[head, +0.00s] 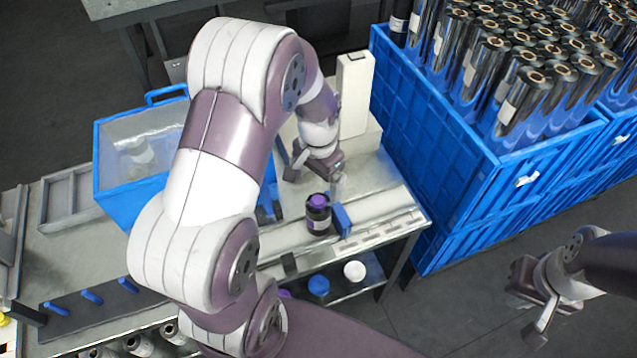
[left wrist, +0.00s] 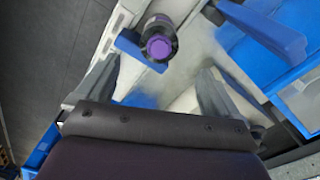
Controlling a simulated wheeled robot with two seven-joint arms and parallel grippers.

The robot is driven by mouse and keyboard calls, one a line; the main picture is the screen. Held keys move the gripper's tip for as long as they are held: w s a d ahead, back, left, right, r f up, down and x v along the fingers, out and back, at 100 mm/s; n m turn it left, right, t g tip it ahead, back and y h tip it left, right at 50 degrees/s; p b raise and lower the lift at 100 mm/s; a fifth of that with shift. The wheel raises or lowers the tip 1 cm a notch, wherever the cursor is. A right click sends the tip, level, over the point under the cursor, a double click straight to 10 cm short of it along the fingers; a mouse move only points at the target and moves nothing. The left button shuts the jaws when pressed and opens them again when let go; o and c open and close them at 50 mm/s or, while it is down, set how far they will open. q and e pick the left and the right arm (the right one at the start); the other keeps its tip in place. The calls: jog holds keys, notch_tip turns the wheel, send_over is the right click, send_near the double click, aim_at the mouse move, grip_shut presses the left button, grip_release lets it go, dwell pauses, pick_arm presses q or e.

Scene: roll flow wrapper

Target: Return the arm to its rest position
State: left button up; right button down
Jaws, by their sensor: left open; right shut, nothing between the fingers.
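My left arm reaches over the table in the head view. My left gripper (head: 314,182) is open and empty, just behind a dark roll with a purple end (head: 318,214) at the table's pale rail. In the left wrist view the open fingers of the left gripper (left wrist: 155,90) are spread apart, and the purple-ended roll (left wrist: 158,45) shows ahead of them, apart from both. My right gripper (head: 537,303) is shut and empty, above the floor at the lower right. My left arm hides part of the table in the head view.
A blue crate (head: 430,130) full of upright film rolls stands right of the table. A blue-framed clear bin (head: 125,180) is at the left. A blue block (head: 342,220) sits beside the roll. A white upright box (head: 355,95) stands behind my gripper. Floor between table and right gripper is clear.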

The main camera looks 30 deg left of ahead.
dwell(0.4)
pick_arm(q)
jog(key=shift+f+n, duration=0.15)
jog(key=shift+n, duration=0.25)
jog(key=s+d+r+n, duration=0.1)
jog(key=s+d+r, duration=0.1)
jog(key=s+r, duration=0.1)
jog(key=s+d+r+n+t, duration=0.1)
jog(key=s+d+r, duration=0.2)
jog(key=s, duration=0.3)
jog(key=shift+d, duration=0.2)
jog(key=shift+s, duration=0.1)
